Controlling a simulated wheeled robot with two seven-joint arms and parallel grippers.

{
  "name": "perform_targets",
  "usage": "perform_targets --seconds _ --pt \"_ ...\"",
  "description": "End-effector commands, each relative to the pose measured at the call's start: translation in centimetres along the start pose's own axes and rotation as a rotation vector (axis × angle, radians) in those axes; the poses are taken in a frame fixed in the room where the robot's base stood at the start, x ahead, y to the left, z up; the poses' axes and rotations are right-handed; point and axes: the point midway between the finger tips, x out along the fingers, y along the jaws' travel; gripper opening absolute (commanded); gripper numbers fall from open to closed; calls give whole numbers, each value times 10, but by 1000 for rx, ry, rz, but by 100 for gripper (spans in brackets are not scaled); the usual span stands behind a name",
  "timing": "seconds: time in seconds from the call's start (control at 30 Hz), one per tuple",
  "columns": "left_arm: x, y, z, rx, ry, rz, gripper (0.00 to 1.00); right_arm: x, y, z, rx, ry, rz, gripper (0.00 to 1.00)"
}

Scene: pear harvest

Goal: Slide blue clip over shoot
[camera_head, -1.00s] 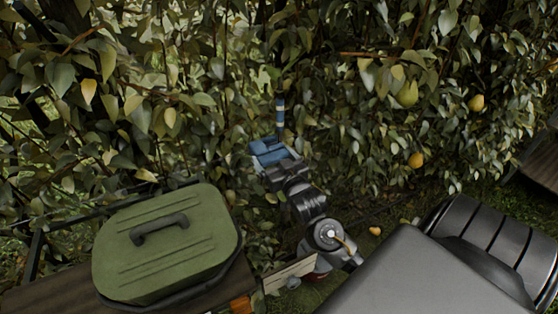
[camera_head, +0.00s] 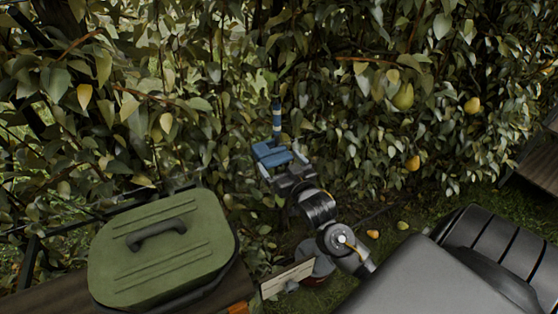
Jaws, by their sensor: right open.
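The blue clip (camera_head: 270,154) is at the foot of an upright shoot (camera_head: 277,125) that shows blue and pale bands against the leaves. The clip looks to be on or against the shoot's lower part; I cannot tell whether it goes around it. My right gripper (camera_head: 281,162) is open just below and in front of the clip, with one finger on each side. Whether the fingers touch the clip is unclear. My left gripper is not in view.
Dense leafy branches fill the back, with pears (camera_head: 403,96) hanging at the right. A green lidded box (camera_head: 165,245) stands on a wooden surface at the lower left. Several fallen fruits lie on the grass below.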

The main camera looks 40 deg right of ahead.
Motion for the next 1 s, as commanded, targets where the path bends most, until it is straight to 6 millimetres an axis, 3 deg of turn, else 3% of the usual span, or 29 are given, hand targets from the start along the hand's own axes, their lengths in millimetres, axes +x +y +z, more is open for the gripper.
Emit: perform_targets --seconds 0.2,0.43,0.6,1.0 --pt "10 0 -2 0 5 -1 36 -46 1 3 1 -2 1 100" --pt "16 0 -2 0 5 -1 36 -81 2 2 1 -2 1 100" --pt "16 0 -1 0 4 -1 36 -90 2 1 0 0 2 100" --pt "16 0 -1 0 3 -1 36 -91 2 0 0 0 2 100"
